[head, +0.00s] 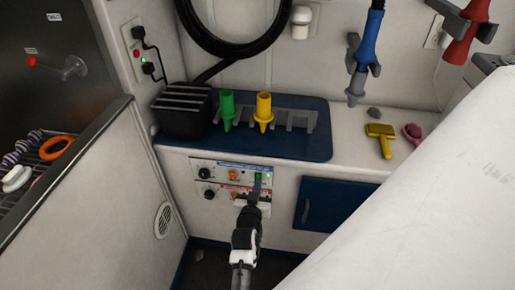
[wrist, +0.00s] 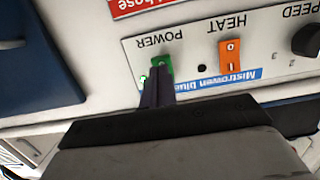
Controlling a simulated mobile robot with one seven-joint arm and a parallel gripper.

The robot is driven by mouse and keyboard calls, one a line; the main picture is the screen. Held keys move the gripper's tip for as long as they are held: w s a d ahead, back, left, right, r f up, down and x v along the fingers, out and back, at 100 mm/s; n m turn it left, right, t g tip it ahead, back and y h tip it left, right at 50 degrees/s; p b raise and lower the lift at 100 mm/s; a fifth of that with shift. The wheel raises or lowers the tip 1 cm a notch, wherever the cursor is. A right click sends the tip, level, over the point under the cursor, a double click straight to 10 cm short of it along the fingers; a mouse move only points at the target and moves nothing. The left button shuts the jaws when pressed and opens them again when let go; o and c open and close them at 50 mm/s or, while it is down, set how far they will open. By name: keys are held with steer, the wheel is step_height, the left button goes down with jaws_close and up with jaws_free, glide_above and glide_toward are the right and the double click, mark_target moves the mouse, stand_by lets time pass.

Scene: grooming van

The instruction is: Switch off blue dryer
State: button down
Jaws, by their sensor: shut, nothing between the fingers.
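The blue dryer (head: 368,45) hangs nozzle down at the upper right in the head view. Its control panel (head: 228,170), with a blue label, is the upper of two on the cabinet front. In the wrist view the panel appears upside down, and its label (wrist: 252,78) begins "Mistroven blue". The green POWER switch (wrist: 163,65) has a small lit green light (wrist: 143,77) beside it. My gripper (head: 257,184) is shut and empty, its fingertips (wrist: 157,92) at the green switch, covering part of it. I cannot tell whether they touch.
The orange HEAT switch (wrist: 230,55) and black SPEED knob (wrist: 307,40) share the panel. The red-labelled panel (head: 222,192) is just below. A red dryer (head: 467,30) hangs at right. A blue cabinet door (head: 330,204) is right of the panels. A white surface blocks the lower right.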

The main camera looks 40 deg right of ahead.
steer(key=shift+w+d, duration=0.2)
steer(key=shift+d, duration=0.05)
steer(key=shift+f, duration=0.15)
steer(key=b, duration=0.3)
steer(key=h+b, duration=0.1)
steer(key=b, duration=0.1)
steer(key=shift+w+d+f+t+b, duration=0.15)
steer(key=shift+w+f+t+b, duration=0.1)
steer(key=shift+f+t+b, duration=0.15)
steer(key=shift+w+b, duration=0.1)
steer(key=shift+b, duration=1.1)
steer(key=b, duration=0.3)
steer(key=shift+d+f+t+h+b, duration=0.1)
steer(key=shift+f+t+h+b, duration=0.15)
steer(key=shift+t+h+b, duration=0.15)
steer(key=shift+b, duration=0.4)
steer(key=shift+r+b, duration=0.35)
steer(key=shift+b, duration=0.15)
